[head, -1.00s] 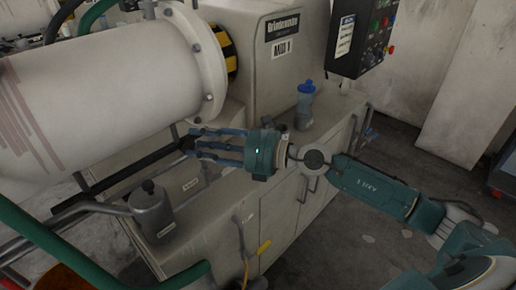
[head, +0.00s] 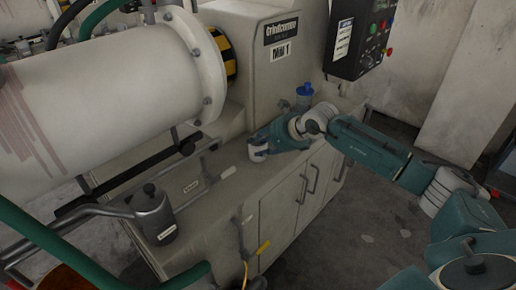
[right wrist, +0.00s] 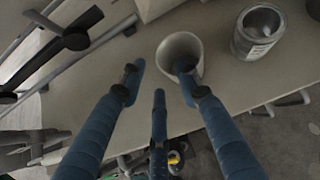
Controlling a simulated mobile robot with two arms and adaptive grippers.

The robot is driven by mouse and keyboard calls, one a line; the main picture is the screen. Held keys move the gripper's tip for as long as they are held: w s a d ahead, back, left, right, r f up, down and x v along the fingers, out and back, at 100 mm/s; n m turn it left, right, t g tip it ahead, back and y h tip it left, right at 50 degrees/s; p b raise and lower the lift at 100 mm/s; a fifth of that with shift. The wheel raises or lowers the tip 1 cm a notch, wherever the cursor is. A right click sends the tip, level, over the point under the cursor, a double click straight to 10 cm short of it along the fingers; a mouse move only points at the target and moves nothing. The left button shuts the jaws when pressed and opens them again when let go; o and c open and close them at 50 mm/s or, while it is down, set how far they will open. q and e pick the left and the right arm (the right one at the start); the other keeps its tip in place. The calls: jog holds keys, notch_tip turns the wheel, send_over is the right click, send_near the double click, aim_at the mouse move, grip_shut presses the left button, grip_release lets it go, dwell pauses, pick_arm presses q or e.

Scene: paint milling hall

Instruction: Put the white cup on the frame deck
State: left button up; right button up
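The white cup (right wrist: 168,52) stands upright on the pale machine deck (right wrist: 110,85) in the right wrist view. In the head view a small pale cup (head: 258,153) shows at my right gripper (head: 264,140), partly covered by the fingers. The right gripper's fingers (right wrist: 158,72) are spread. One finger overlaps the cup's mouth; I cannot tell whether it is inside or above it. The other fingertips are left of the cup and apart from it. In the head view the deck (head: 232,205) runs along the machine's base. My left gripper is not in view.
An open metal can (right wrist: 258,33) stands right of the cup. A grey lidded canister (head: 152,215) and metal bars (head: 205,165) lie to the left. The large drum (head: 110,90) overhangs the deck's back.

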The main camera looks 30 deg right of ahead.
aim_at(253, 147)
jog(key=x, duration=0.4)
jog(key=shift+a+r+p, duration=0.1)
jog(key=shift+r+p, duration=0.05)
jog(key=shift+p, duration=0.15)
grip_shut()
jog(key=shift+r, duration=0.15)
notch_tip(253, 147, up, 20)
jog(key=b, duration=0.3)
jog(key=s+a+m+h, duration=0.1)
jog(key=s+a+m, duration=0.1)
jog(key=s+a, duration=0.5)
jog(key=s+a+m+h, duration=0.1)
jog(key=s+a, duration=0.5)
jog(key=s, duration=0.6)
jog(key=shift+a+m+t+h, duration=0.3)
jog(key=shift+a+m+h, duration=0.1)
jog(key=shift+h, duration=0.1)
